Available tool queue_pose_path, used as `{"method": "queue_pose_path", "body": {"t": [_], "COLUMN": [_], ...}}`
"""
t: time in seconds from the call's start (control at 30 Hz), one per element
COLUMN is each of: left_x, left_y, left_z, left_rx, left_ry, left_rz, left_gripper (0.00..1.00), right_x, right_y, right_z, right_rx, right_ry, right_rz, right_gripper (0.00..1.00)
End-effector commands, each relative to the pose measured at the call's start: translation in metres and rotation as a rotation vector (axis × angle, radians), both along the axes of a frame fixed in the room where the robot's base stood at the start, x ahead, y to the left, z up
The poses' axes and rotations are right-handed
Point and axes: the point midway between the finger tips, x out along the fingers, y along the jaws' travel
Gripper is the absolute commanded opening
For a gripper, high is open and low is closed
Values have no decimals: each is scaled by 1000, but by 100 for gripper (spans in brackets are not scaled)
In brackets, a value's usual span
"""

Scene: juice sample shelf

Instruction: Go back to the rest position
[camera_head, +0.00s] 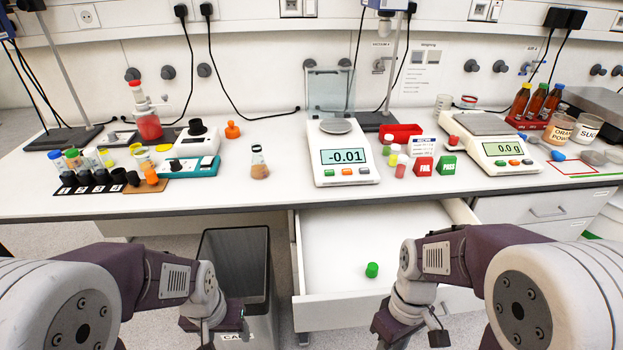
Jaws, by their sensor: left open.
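My left gripper (207,330) hangs at the bottom of the head view, in front of the dark bin. It is open, and its lower part is cut off by the picture edge. My right arm's wrist (408,300) hangs in front of the open drawer's right end.
The white bench (225,190) runs across the view. A scale reading -0.01 (343,160), another scale (500,150), a flask (258,162) and a rack of vials (90,180) stand on it. The bin (240,255) stands below, left of the drawer.

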Motion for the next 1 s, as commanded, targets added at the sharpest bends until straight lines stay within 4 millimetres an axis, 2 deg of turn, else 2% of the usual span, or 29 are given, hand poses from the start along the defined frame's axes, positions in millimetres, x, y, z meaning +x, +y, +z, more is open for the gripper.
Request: {"method": "queue_pose_path", "body": {"t": [0.17,0.27,0.33,0.4,0.63,0.77,1.0], "left_x": [0,0,0,0,0,0,0], "left_y": [0,0,0,0,0,0,0], "left_z": [0,0,31,54,122,139,136], "left_rx": [0,0,0,0,0,0,0], "left_ry": [0,0,1,-1,-1,0,0], "left_rz": [0,0,0,0,0,0,0], "left_gripper": [62,62,62,62,62,62,62], "right_x": [23,50,49,49,49,49,49], "right_y": [-14,-16,-16,-16,-16,-16,-16], "right_z": [-16,-16,15,38,106,123,120], "right_rx": [-98,-100,-102,-102,-102,-102,-102], "right_ry": [-184,-285,-281,-279,-278,-276,-276], "right_rz": [-296,-496,-536,-533,-533,-533,-533], "right_gripper": [31,31,31,31,31,31,31]}}
